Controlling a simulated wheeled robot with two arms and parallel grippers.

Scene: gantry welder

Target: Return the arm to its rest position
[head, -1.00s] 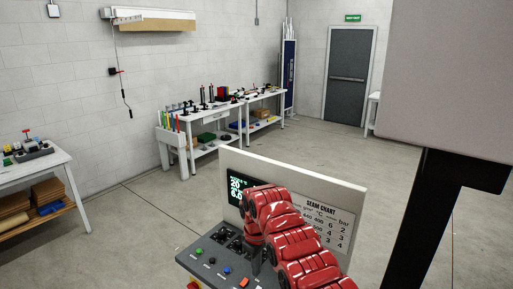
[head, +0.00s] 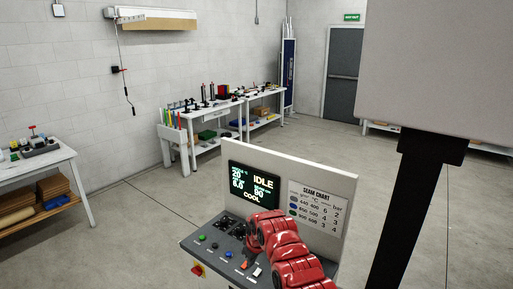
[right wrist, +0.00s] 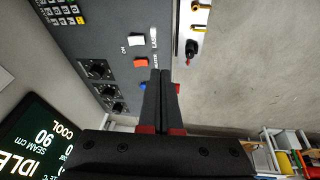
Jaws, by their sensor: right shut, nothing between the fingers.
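My right arm shows in the head view as a red segmented arm reaching over the control desk (head: 190,247) from the lower right. In the head view the right fingertips are mostly hidden by the arm. I cannot tell whether they touch the panel. My left gripper is out of view.
A large grey panel on a black post (head: 400,215) stands at right. Worktables (head: 215,115) line the far wall; another table (head: 40,160) is at left. Open floor lies between.

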